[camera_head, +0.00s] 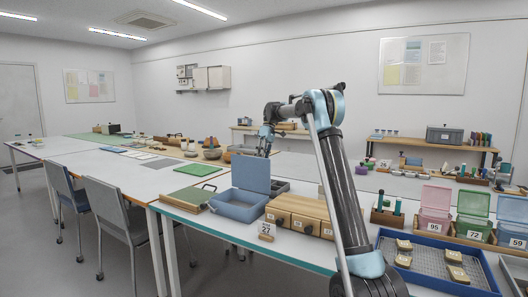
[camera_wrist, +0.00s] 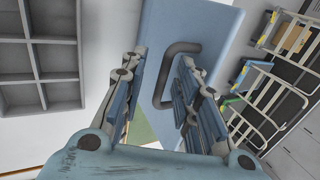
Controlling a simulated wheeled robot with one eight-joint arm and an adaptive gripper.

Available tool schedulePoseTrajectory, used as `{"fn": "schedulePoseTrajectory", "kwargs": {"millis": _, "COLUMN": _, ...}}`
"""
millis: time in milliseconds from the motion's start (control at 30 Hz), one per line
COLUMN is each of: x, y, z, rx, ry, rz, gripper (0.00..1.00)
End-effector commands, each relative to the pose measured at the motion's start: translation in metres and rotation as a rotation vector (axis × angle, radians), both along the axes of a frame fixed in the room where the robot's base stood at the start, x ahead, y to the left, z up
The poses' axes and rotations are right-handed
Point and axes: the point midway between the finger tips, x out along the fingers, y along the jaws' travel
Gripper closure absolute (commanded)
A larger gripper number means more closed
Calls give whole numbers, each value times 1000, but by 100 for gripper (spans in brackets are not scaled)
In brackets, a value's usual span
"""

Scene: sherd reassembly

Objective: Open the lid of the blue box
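The blue box (camera_head: 238,207) stands on the near table, its lid (camera_head: 250,175) raised upright at the back and the inside showing empty. In the wrist view the blue lid (camera_wrist: 205,30) fills the middle, with a dark bent handle (camera_wrist: 168,74) on its face. My gripper (camera_wrist: 160,90) is open, its fingers on either side of part of the handle with gaps visible. In the head view my gripper (camera_head: 265,143) is small, just above the lid's top edge; whether it touches the lid cannot be told.
Wooden drawers (camera_head: 300,211) with a number 27 card (camera_head: 267,230) stand right of the box. A green mat (camera_head: 198,169) and a wooden board (camera_head: 186,197) lie left. A blue tray (camera_head: 430,274) with sherds and lidded pink (camera_head: 434,206) and green (camera_head: 473,208) boxes are farther right.

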Motion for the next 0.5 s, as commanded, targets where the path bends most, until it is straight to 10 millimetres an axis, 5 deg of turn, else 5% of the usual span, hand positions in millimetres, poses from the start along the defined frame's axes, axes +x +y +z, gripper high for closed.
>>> {"fn": "schedulePoseTrajectory", "kwargs": {"millis": 500, "x": 31, "y": -15, "z": 67, "rx": 0, "ry": 1, "rz": 0, "gripper": 71}}
